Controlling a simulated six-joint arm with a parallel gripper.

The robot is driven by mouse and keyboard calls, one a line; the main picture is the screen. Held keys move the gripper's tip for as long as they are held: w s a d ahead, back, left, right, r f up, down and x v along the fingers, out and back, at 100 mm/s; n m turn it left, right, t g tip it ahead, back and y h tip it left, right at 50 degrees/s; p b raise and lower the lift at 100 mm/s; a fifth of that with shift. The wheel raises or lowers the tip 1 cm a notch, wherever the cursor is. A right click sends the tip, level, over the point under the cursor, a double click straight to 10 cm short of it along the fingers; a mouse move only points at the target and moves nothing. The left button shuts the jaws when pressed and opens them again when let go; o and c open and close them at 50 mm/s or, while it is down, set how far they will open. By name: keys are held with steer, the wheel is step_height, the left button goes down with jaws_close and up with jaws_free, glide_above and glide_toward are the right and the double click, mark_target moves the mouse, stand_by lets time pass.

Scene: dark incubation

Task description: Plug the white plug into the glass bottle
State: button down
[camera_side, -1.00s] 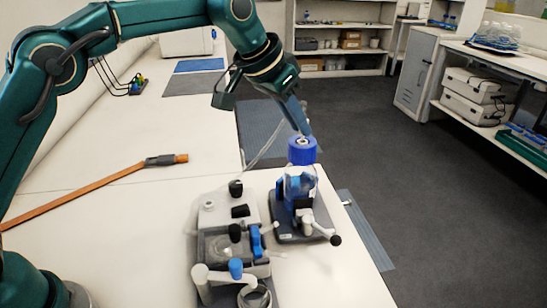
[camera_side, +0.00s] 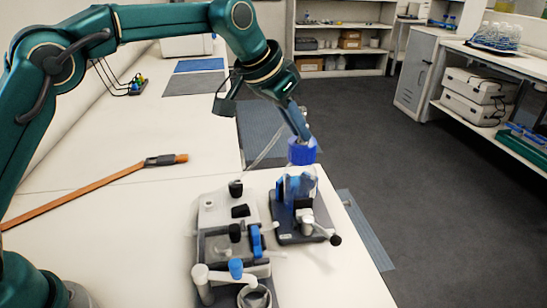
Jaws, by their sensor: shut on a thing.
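The glass bottle (camera_side: 299,189) stands upright in a dark clamp stand, and its clear body is partly hidden by the stand's blue jaws. A wide blue collar (camera_side: 302,153) sits at its top. My gripper (camera_side: 304,137) points down from the upper left, with its narrow tips at the top of the collar. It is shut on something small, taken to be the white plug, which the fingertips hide. Whether the plug is inside the opening or just above it cannot be told.
A grey apparatus with black and blue knobs (camera_side: 236,240) stands left of the clamp stand (camera_side: 288,229). A clear tube (camera_side: 265,150) slants behind the collar.

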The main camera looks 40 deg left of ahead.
steer(key=shift+f, duration=0.2)
steer(key=c, duration=0.8)
jaws_free()
steer(key=shift+o, duration=0.2)
